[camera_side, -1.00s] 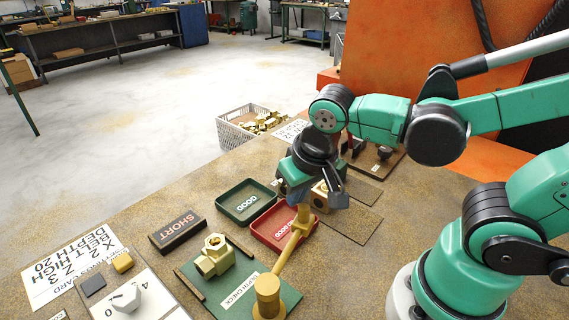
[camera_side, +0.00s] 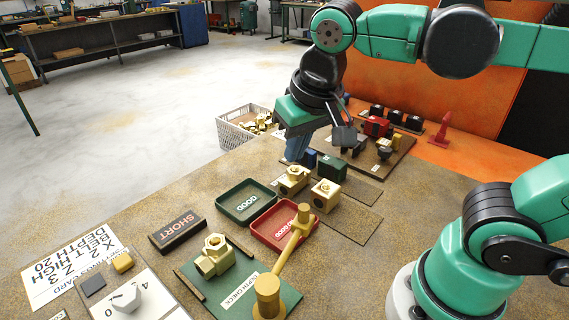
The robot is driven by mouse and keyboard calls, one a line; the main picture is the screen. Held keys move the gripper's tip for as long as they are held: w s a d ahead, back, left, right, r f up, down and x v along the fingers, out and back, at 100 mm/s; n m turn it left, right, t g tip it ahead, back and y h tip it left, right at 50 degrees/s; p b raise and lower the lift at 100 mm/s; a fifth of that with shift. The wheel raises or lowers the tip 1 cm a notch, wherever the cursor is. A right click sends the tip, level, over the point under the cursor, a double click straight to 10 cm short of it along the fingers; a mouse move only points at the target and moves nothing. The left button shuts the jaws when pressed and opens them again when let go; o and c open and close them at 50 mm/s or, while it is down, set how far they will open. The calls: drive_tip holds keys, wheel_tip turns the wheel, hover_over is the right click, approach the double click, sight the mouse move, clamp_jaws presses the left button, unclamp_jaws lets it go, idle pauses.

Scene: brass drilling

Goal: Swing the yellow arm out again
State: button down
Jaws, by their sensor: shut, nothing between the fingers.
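The yellow arm (camera_side: 287,254) reaches from its round post (camera_side: 267,294) on the green depth check plate (camera_side: 222,284) toward the back right. Its upright knob end (camera_side: 303,218) stands over the right part of the red tray (camera_side: 266,233). A brass fitting (camera_side: 215,256) sits on the plate, left of the arm and apart from it. My gripper (camera_side: 297,150) is up and behind the yellow arm, clear of it. Its blue fingers point down, shut and empty; the tips are partly hidden behind the brass blocks' area.
Brass blocks (camera_side: 325,195) stand right of the green tray (camera_side: 246,203). A dark SHORT block (camera_side: 178,231) lies at left, with a dial panel (camera_side: 127,297) in front.

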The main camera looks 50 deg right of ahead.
drive_tip(key=shift+v, duration=0.8)
drive_tip(key=shift+f, duration=0.1)
wheel_tip(320, 180, down, 6)
drive_tip(key=w+d+n+t+y, duration=0.1)
drive_tip(key=d+n+t, duration=0.2)
drive_tip(key=shift+w, duration=0.35)
